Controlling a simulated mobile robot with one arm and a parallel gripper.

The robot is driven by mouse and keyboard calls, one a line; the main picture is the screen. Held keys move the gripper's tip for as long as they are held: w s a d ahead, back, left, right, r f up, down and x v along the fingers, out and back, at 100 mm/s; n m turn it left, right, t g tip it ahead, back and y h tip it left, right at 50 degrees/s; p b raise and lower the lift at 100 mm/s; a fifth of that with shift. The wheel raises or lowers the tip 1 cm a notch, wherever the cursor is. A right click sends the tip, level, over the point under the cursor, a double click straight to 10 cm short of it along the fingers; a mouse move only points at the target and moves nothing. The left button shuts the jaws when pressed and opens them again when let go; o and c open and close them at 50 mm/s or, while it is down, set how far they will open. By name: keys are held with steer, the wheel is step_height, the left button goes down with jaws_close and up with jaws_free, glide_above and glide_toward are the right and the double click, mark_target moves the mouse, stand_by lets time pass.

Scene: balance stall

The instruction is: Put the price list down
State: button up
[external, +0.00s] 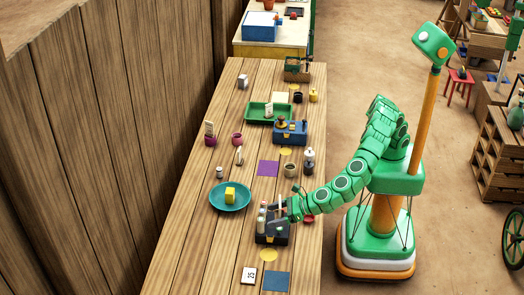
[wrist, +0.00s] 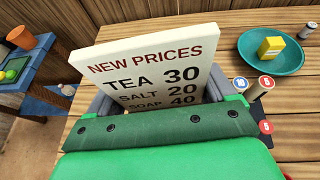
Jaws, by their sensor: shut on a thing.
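The price list (wrist: 150,65) is a cream board lettered "NEW PRICES", with tea 30, salt 20 and soap 40. In the wrist view it stands in front of my gripper (wrist: 158,98), tilted, its lower edge hidden behind the green gripper body. My gripper is shut on it. In the external view my gripper (external: 284,212) is low at the right part of the long wooden table (external: 190,240), over or just beside a dark divided box (external: 272,238). The price list is too small there to make out clearly. I cannot tell whether it touches the table.
A teal plate (external: 231,207) with a yellow block (external: 230,195) lies left of my gripper. A white card marked 15 (external: 249,275) and a blue square (external: 277,281) lie at the near end.

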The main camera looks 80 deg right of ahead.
steer(key=d+m+h, duration=0.6)
steer(key=d+h, duration=0.1)
steer(key=d, duration=2.4)
steer(key=shift+g+y, duration=0.3)
steer(key=shift+g, duration=0.1)
steer(key=f, duration=2.2)
steer(key=shift+w+a+f, duration=0.1)
steer(key=shift+w+f, duration=0.1)
steer(key=shift+w, duration=0.2)
steer(key=shift+f, duration=0.15)
steer(key=o, duration=0.9)
steer(key=shift+s+a+r, duration=0.25)
steer(key=shift+s+r, duration=0.15)
steer(key=shift+s, duration=0.1)
steer(key=v, duration=1.1)
steer(key=shift+w, duration=0.1)
